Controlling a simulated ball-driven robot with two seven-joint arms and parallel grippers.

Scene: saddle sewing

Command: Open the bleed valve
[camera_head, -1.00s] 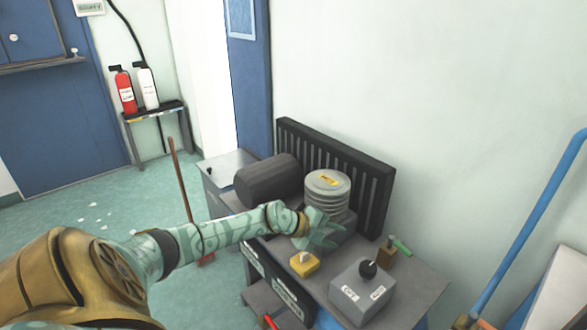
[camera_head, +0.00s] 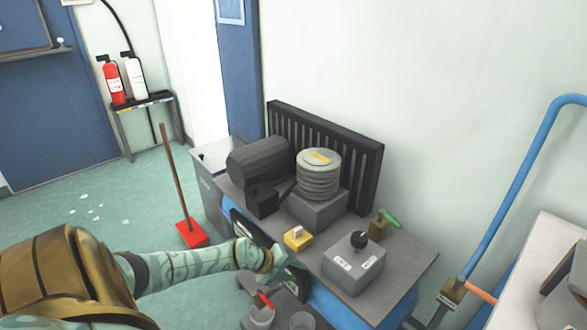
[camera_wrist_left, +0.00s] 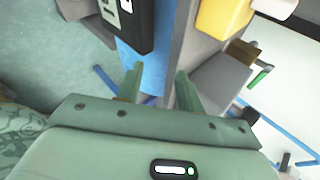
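A small valve with a brass body (camera_head: 378,229) and a green lever (camera_head: 391,220) stands at the back right of the bench. Its green lever also shows at the right in the left wrist view (camera_wrist_left: 259,80). A red handle (camera_head: 264,300) sits low in front of the bench, above a clear cup. I cannot tell from the frames which one is the bleed valve. My left gripper (camera_head: 280,258) is at the bench's front edge, below the yellow switch box. In the left wrist view its fingers (camera_wrist_left: 158,82) are apart with nothing between them. My right gripper is not in view.
The grey bench (camera_head: 405,262) carries a dark motor (camera_head: 258,158), a ribbed cylinder (camera_head: 318,172), a yellow switch box (camera_head: 297,238) and a grey knob box (camera_head: 352,268). A black grille (camera_head: 368,178) stands behind. A blue pipe (camera_head: 515,190) runs at right.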

